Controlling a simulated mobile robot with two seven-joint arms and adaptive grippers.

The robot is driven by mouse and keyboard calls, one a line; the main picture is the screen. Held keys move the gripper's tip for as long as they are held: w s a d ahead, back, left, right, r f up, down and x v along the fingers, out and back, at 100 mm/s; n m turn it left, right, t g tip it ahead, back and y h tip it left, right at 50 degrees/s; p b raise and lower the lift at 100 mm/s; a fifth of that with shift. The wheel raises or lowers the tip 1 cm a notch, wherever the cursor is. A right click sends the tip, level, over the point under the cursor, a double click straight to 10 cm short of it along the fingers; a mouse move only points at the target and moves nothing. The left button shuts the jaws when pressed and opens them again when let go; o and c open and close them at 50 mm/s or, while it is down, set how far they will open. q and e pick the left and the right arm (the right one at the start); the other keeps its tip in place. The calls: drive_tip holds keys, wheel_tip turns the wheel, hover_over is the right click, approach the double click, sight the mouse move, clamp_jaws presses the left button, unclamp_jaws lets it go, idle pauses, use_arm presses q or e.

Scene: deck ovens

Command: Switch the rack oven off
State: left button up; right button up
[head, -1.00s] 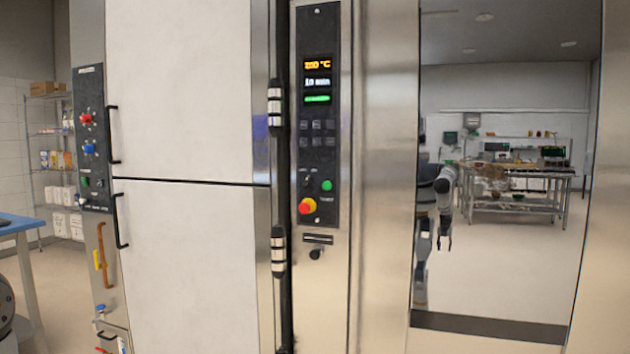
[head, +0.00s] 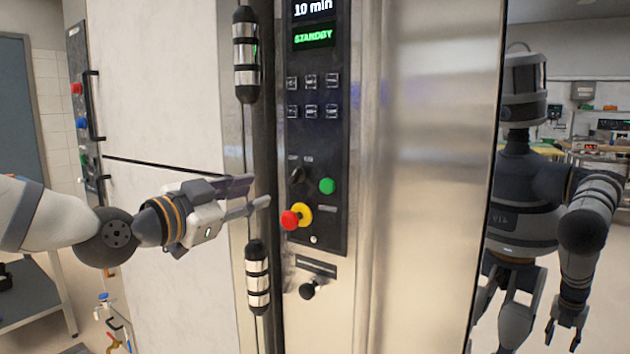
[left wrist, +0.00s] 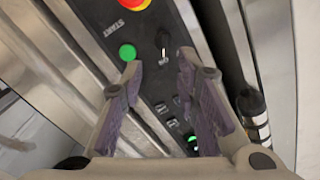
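The rack oven's black control panel (head: 318,130) stands upright in the middle of the head view. Its display (head: 313,37) reads "STANDBY" in green under "10 min". A small black rotary switch (head: 297,175) sits left of a green button (head: 327,186), above a red stop button (head: 290,219) on a yellow base. My left gripper (head: 259,191) is open and empty, left of the switch and apart from the panel. My right gripper is not directly in view.
Black-and-steel hinges (head: 246,55) stand out left of the panel. A black knob (head: 309,288) sits below it. Another oven's panel (head: 78,105) is at far left. The space before the panel is clear.

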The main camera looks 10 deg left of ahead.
sight(292, 177)
use_arm(q)
drive_tip(key=b+x, duration=0.2)
drive_tip(key=x, duration=0.8)
drive_tip(key=shift+w+r, duration=0.1)
drive_tip(key=shift+w, duration=0.15)
drive_tip(key=shift+w+d+r+b, duration=0.15)
drive_tip(key=shift+w+r+b, duration=0.15)
drive_tip(key=shift+w, duration=0.15)
use_arm(e)
drive_tip(key=shift+g, duration=0.6)
drive_tip(key=shift+s+a+f, duration=0.1)
drive_tip(key=shift+s+f, duration=1.5)
drive_tip(key=shift+s, duration=0.2)
use_arm(q)
clamp_jaws()
